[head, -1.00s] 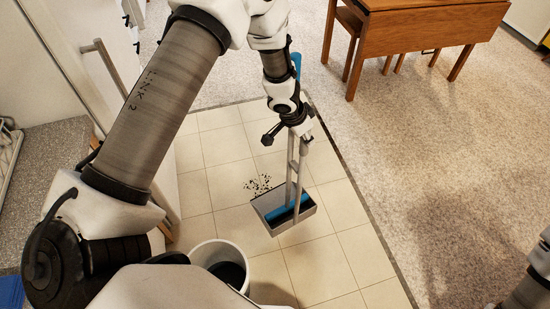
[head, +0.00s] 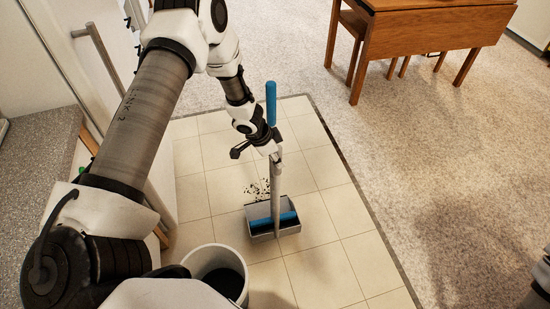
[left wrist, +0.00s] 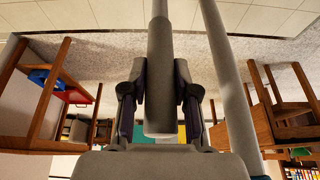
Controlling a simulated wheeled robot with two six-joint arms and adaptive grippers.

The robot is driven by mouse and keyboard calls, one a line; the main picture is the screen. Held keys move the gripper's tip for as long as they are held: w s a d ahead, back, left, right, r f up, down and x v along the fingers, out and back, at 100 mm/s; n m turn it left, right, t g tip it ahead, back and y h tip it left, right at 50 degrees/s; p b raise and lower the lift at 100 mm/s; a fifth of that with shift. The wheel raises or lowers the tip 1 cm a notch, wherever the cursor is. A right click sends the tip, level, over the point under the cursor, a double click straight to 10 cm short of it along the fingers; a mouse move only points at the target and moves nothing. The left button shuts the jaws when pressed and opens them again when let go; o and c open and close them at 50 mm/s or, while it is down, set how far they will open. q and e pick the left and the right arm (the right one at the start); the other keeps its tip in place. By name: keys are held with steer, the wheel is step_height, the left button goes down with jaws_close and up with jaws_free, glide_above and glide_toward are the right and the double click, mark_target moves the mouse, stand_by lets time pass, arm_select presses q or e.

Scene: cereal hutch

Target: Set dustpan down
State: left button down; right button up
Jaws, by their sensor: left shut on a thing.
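The dustpan has a grey pan (head: 262,236) with a blue bar across it and a long grey handle with a blue grip (head: 271,104) on top. It stands nearly upright over the cream tiles, just in front of some dark crumbs (head: 258,189). I cannot tell whether the pan touches the floor. My left gripper (head: 277,158) is shut on the handle below the blue grip. In the left wrist view the grey handle (left wrist: 160,60) runs between the fingers, and a second grey pole (left wrist: 226,85) runs beside it. My right gripper is out of view.
A white bin (head: 217,268) with a dark inside stands near me, left of the pan. A wooden table (head: 430,25) is at the back right. A grey speckled counter (head: 40,165) is at the left. Tiles right of the pan are clear.

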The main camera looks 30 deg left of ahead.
arm_select(q)
steer(key=s+d+f+b, duration=0.4)
steer(key=s+d+b, duration=0.4)
steer(key=d+b, duration=0.1)
steer(key=shift+f, duration=0.25)
steer(key=shift+f, duration=0.15)
steer(key=c, duration=0.9)
jaws_free()
